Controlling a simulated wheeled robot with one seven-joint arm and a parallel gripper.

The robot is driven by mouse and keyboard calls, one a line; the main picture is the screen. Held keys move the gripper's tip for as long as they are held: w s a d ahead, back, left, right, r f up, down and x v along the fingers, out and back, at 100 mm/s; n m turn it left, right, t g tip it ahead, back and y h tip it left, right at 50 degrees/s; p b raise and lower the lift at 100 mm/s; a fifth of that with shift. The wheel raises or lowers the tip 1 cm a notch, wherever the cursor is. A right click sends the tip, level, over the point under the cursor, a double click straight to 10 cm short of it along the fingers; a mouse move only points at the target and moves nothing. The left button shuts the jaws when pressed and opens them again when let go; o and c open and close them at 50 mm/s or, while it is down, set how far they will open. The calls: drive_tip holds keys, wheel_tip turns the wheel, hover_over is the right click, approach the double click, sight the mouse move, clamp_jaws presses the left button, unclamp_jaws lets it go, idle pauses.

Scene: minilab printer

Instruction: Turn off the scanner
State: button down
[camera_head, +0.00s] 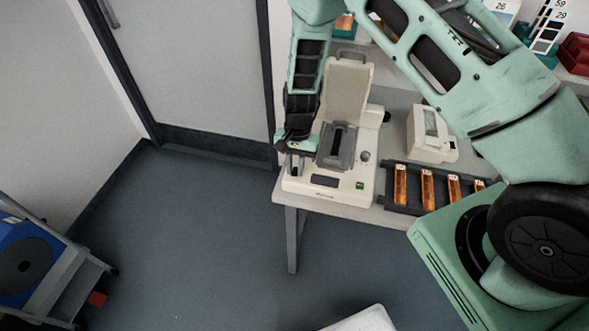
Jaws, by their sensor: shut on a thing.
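The scanner (334,191) is a cream machine at the left end of the table, with its tall lid (349,85) raised at the back. A dark grey holder (337,147) with a slot sits in its middle. On its front are a dark display (324,181) and a small green button or light (359,185). A round knob (365,156) is on its right side.
A black rack (385,199) with several orange film strips lies right of the scanner. A small white device (431,134) stands behind it. A blue and grey cart (40,268) is at lower left. The floor (190,240) between is clear. A door is behind.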

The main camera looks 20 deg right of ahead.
idle(0.3)
drive_tip(key=c, duration=1.3)
unclamp_jaws()
drive_tip(key=b+v, duration=0.4)
drive_tip(key=v, duration=1.3)
drive_tip(key=shift+w+d+r, duration=0.15)
drive_tip(key=shift+w+r, duration=0.05)
drive_tip(key=shift+w, duration=0.05)
